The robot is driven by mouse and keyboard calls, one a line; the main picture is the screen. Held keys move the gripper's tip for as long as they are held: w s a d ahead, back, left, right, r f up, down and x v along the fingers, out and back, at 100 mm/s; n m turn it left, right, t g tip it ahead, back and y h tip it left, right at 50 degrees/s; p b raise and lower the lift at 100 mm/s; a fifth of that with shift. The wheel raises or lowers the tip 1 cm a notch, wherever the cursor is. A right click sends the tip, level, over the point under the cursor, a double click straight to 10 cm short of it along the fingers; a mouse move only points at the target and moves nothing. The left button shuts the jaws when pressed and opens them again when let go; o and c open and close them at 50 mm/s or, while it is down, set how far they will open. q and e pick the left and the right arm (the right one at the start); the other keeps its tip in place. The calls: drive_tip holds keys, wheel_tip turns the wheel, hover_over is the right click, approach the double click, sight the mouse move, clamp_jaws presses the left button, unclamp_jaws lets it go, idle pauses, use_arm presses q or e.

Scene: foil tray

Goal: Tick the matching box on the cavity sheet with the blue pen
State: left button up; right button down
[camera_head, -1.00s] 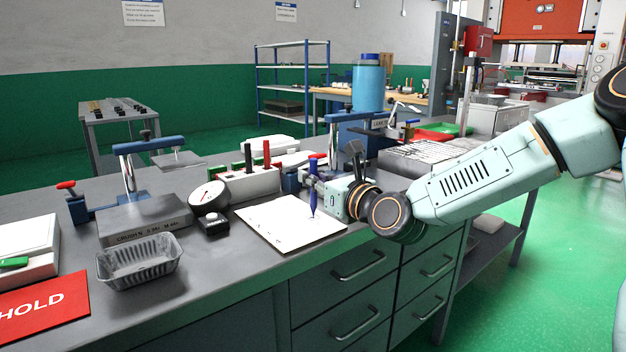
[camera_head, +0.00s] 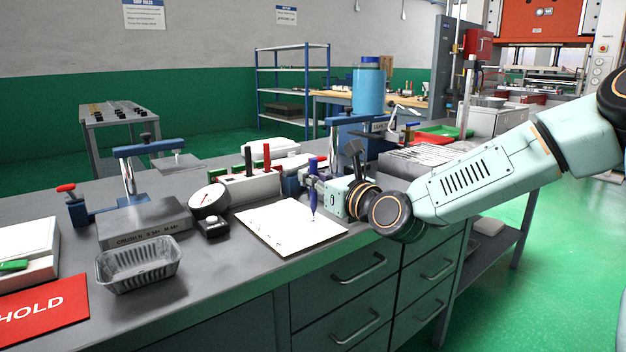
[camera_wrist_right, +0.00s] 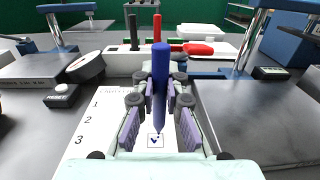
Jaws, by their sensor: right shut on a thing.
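The blue pen (camera_head: 313,203) is held upright, tip down, in my right gripper (camera_head: 316,184). My right gripper is shut on the pen, which also shows in the right wrist view (camera_wrist_right: 160,76). The white cavity sheet (camera_head: 268,225) lies on the bench under the pen; in the right wrist view the sheet (camera_wrist_right: 102,128) shows the numbers 1, 2 and 3 down its left side. A box (camera_wrist_right: 156,140) level with the 3 has a blue tick in it. The pen's tip is at or just above this box; I cannot tell if it touches. My left gripper is not in view.
A foil tray (camera_head: 140,284) stands at the front left by a red HOLD card (camera_head: 40,312). A round dial gauge (camera_head: 209,201), a small black device (camera_head: 213,228) and a pen block (camera_head: 238,188) with black and red pens stand beside the sheet.

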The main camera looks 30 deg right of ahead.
drive_tip(key=shift+r+p, duration=1.65)
drive_tip(key=shift+r, duration=1.1)
